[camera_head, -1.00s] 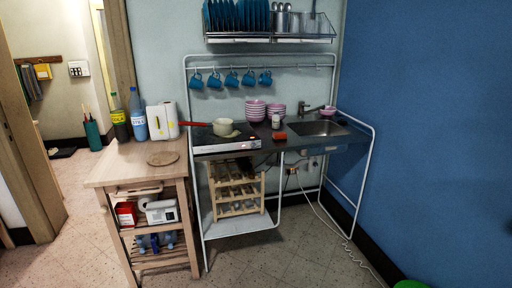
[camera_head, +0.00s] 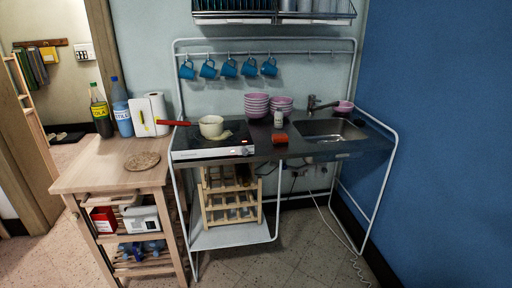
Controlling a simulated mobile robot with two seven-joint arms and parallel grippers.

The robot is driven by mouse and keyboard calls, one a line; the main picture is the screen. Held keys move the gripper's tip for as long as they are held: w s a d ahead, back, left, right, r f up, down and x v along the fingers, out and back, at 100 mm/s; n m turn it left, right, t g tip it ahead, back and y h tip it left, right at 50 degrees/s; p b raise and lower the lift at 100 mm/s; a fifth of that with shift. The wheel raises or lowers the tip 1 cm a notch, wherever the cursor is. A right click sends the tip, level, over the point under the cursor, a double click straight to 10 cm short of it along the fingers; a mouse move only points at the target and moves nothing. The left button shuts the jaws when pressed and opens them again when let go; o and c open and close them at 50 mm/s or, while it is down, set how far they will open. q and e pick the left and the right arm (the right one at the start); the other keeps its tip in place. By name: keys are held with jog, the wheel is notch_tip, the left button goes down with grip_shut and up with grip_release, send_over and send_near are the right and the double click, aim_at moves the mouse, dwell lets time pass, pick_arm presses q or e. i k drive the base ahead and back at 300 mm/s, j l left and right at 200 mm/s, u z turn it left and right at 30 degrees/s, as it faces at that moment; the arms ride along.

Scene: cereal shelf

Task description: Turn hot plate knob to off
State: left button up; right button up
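The hot plate (camera_head: 192,143) sits at the left end of the metal kitchen unit, beside the wooden cart. Its light front panel has a small knob (camera_head: 244,150) near the right end and a small orange-red light beside it. The knob's setting is too small to tell. A cream pan (camera_head: 211,126) with a red handle stands on top, its handle pointing left. A pale flat item lies against the pan's base. Neither of my grippers is in view.
The wooden cart (camera_head: 112,172) stands left, with bottles and a paper roll on it. An orange-red item (camera_head: 280,139), a small white jar, pink bowls (camera_head: 257,105) and a sink (camera_head: 329,130) are to the right. Blue mugs hang above. The floor in front is clear.

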aim_at(245, 152)
jog(key=i+l, duration=0.6)
jog(key=i, duration=0.15)
jog(key=i+l, duration=0.6)
jog(key=i, duration=0.15)
